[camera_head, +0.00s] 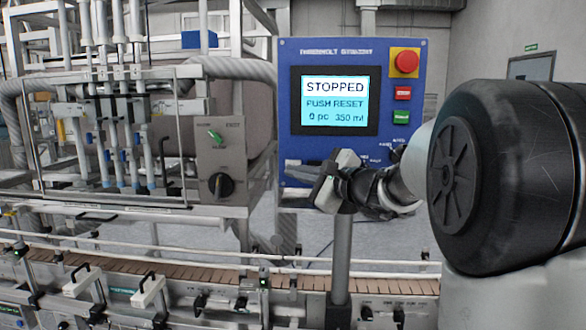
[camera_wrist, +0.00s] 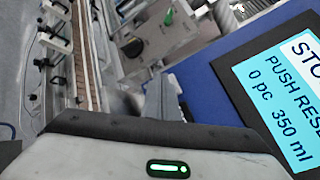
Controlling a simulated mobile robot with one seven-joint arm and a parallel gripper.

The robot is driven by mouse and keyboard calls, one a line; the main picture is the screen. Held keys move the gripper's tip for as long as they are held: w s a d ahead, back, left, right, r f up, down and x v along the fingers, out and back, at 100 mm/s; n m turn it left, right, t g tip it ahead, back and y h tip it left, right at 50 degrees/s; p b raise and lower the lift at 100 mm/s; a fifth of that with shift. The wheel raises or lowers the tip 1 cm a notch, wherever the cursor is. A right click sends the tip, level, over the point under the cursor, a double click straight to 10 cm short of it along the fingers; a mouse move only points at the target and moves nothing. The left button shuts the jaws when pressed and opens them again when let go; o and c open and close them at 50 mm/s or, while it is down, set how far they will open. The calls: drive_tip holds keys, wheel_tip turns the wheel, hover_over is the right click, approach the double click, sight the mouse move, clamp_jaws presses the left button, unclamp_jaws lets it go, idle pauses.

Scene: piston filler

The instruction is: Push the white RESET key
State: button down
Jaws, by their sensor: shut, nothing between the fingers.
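The blue control panel (camera_head: 350,55) stands upright in the head view. Its screen (camera_head: 336,101) reads STOPPED, PUSH RESET, 0 pc 350 ml, and it also shows tilted in the wrist view (camera_wrist: 288,95). I cannot make out the white RESET key; my gripper and wrist cover part of the panel's lower area. My gripper (camera_head: 328,182) is in front of the panel's lower edge, below the screen. It is shut and empty. In the wrist view the fingers (camera_wrist: 165,100) lie against the panel's blue edge; whether they touch it I cannot tell.
On the panel's right are a red mushroom button (camera_head: 406,61) on yellow, a red key (camera_head: 403,93) and a green key (camera_head: 401,117). A grey box with a black knob (camera_head: 221,185) is to the left. The conveyor (camera_head: 220,275) runs along the front.

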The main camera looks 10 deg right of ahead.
idle(0.7)
drive_tip(key=shift+w+d, duration=0.1)
drive_tip(key=shift+w, duration=0.3)
drive_tip(key=shift+w+d+b, duration=0.15)
drive_tip(key=shift+w+b, duration=0.15)
drive_tip(key=shift+w, duration=0.1)
idle(0.5)
drive_tip(key=shift+s, duration=0.2)
drive_tip(key=shift+s+a+b, duration=0.25)
drive_tip(key=shift+s+b, duration=0.3)
drive_tip(key=shift+s, duration=0.05)
drive_tip(key=shift+s+a+f+b, duration=0.1)
drive_tip(key=shift+s+a+b, duration=0.1)
drive_tip(key=shift+s+b, duration=0.4)
drive_tip(key=s, duration=0.1)
drive_tip(key=s+a+b, duration=0.1)
drive_tip(key=s, duration=0.1)
drive_tip(key=shift+s+a, duration=0.1)
drive_tip(key=shift+s, duration=0.2)
